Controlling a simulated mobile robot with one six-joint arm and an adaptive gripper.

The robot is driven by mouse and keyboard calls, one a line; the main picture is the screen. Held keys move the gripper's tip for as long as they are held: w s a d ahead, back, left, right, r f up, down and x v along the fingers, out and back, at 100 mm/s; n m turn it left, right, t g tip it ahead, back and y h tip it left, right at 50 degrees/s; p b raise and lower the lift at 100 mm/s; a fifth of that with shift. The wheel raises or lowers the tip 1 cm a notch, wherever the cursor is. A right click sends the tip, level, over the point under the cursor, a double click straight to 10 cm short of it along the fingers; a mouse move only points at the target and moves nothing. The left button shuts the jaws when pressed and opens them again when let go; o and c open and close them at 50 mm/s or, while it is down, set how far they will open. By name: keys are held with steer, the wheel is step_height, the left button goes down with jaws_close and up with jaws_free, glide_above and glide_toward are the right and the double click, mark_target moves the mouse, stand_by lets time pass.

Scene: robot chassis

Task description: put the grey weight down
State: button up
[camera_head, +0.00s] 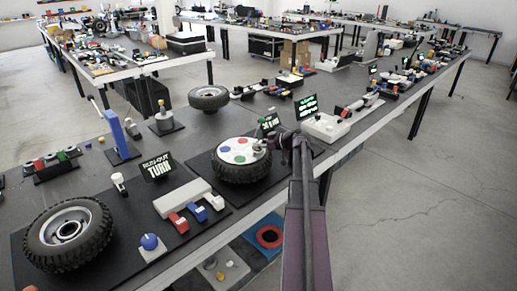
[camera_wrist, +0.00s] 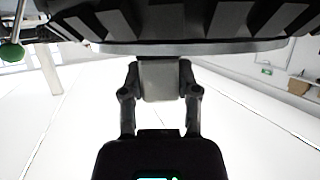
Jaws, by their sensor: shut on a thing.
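The grey weight (camera_wrist: 160,82) is a small block between the two fingers of my gripper (camera_wrist: 160,70) in the wrist view. My gripper is shut on it. The weight's far end is close to the rim edge of a black tyre (camera_wrist: 190,22); I cannot tell whether they touch. In the head view my gripper (camera_head: 264,146) is at the right side of the wheel (camera_head: 240,172) with a white face and red, green and blue spots. There the weight is too small and too covered to make out clearly.
A sign (camera_head: 158,167) reading "TURN" stands left of that wheel, with a white block (camera_head: 182,197) in front. Another wheel (camera_head: 70,232) lies at the front left. A screen (camera_head: 308,107) and white device (camera_head: 325,126) stand behind my gripper. The floor at right is clear.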

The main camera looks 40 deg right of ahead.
steer(key=shift+f, duration=0.15)
steer(key=o, duration=0.8)
steer(key=shift+r, duration=0.25)
steer(key=shift+s+d+r, duration=0.1)
steer(key=shift+s+d, duration=0.05)
steer(key=shift+s, duration=0.1)
steer(key=p+v, duration=0.4)
steer(key=v, duration=0.7)
steer(key=shift+s+d+p, duration=0.1)
steer(key=shift+s+p, duration=0.05)
steer(key=shift+p, duration=0.15)
